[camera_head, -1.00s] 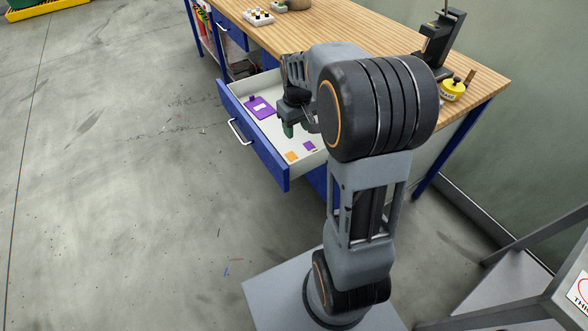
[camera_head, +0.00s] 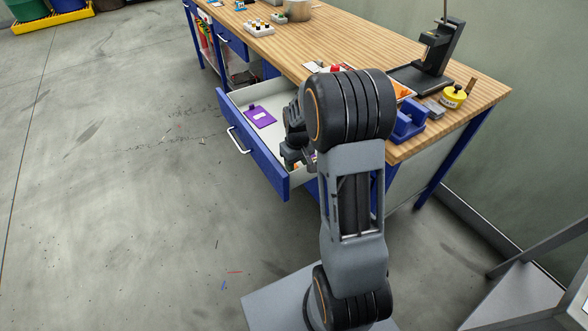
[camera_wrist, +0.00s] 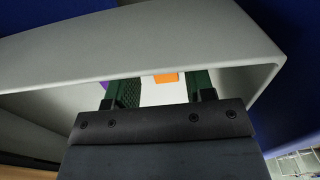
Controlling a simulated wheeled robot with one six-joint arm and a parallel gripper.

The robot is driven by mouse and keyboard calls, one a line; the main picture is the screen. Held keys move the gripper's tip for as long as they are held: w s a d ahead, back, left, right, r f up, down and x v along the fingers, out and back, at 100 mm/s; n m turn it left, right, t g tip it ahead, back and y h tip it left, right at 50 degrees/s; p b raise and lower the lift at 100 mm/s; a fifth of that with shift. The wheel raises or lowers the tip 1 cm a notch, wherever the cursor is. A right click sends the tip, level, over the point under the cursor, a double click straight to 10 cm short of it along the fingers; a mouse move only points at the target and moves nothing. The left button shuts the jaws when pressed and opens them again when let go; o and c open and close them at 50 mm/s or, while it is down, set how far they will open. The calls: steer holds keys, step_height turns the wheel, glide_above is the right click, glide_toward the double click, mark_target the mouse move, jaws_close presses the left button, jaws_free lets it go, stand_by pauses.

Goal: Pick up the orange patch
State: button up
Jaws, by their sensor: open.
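The orange patch (camera_wrist: 166,78) lies in the open drawer. In the wrist view it shows between my two green fingers, nearer the right one, partly cut off by the drawer wall's edge. In the head view only a sliver of orange shows beside my gripper (camera_head: 294,163). My gripper, also in the wrist view (camera_wrist: 162,88), is open and reaches down into the near end of the drawer. Nothing is seen between its fingers except the drawer floor and the patch. I cannot tell how high the fingertips are above the patch.
The pale wall of the blue drawer (camera_head: 258,150) passes close to my fingers. A larger purple piece (camera_head: 260,117) lies farther back in it. A small purple patch (camera_wrist: 104,86) shows left of my fingers. The wooden bench top (camera_head: 345,48) stands above the drawer.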

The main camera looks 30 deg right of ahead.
steer(key=shift+f, duration=0.85)
steer(key=shift+c, duration=0.5)
jaws_close()
